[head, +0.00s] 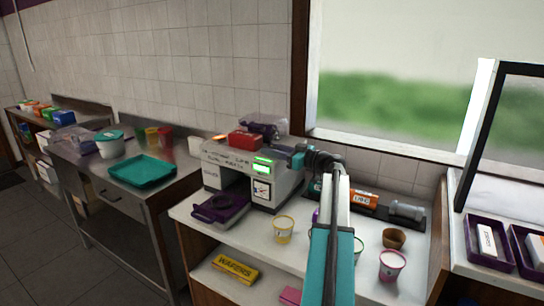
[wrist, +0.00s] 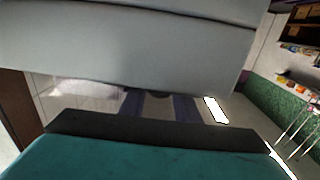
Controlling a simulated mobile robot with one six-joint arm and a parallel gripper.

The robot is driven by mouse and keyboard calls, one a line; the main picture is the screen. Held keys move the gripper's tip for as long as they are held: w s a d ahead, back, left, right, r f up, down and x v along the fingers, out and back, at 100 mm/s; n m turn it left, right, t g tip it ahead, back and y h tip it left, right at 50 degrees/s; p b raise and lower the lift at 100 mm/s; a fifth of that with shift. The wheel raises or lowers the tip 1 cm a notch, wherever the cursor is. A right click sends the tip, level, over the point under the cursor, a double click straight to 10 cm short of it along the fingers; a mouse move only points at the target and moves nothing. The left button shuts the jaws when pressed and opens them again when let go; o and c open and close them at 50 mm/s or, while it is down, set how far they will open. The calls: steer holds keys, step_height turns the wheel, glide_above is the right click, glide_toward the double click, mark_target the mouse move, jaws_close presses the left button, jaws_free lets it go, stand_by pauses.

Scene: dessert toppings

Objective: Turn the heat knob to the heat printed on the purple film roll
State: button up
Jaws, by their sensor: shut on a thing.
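My gripper (head: 298,160) is at the machine's right side. In the wrist view its two dark blue fingers (wrist: 158,105) stand apart under a large grey surface (wrist: 125,45), with a small dark rounded part between them. That part looks like the heat knob, mostly hidden; its setting cannot be read. A bit of purple (head: 316,215) shows beside my arm; I cannot tell if it is the purple film roll. An orange roll (head: 364,199) lies in the dark rack behind.
A yellow-rimmed cup (head: 284,230), a brown cup (head: 394,238) and a pink cup (head: 391,265) stand on the counter. A purple tray (head: 220,208) juts from the machine's front. A red box (head: 245,141) sits on top. My arm crosses the counter's middle.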

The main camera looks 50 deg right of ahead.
steer(key=shift+r+y, duration=0.1)
steer(key=shift+y, duration=0.2)
steer(key=o, duration=1)
steer(key=shift+o, duration=0.2)
steer(key=shift+s+b, duration=0.1)
steer(key=shift+b, duration=0.2)
steer(key=shift+s+d, duration=0.15)
steer(key=shift+s, duration=0.3)
steer(key=b+v, duration=0.2)
steer(key=v, duration=1)
steer(key=shift+s+b, duration=0.4)
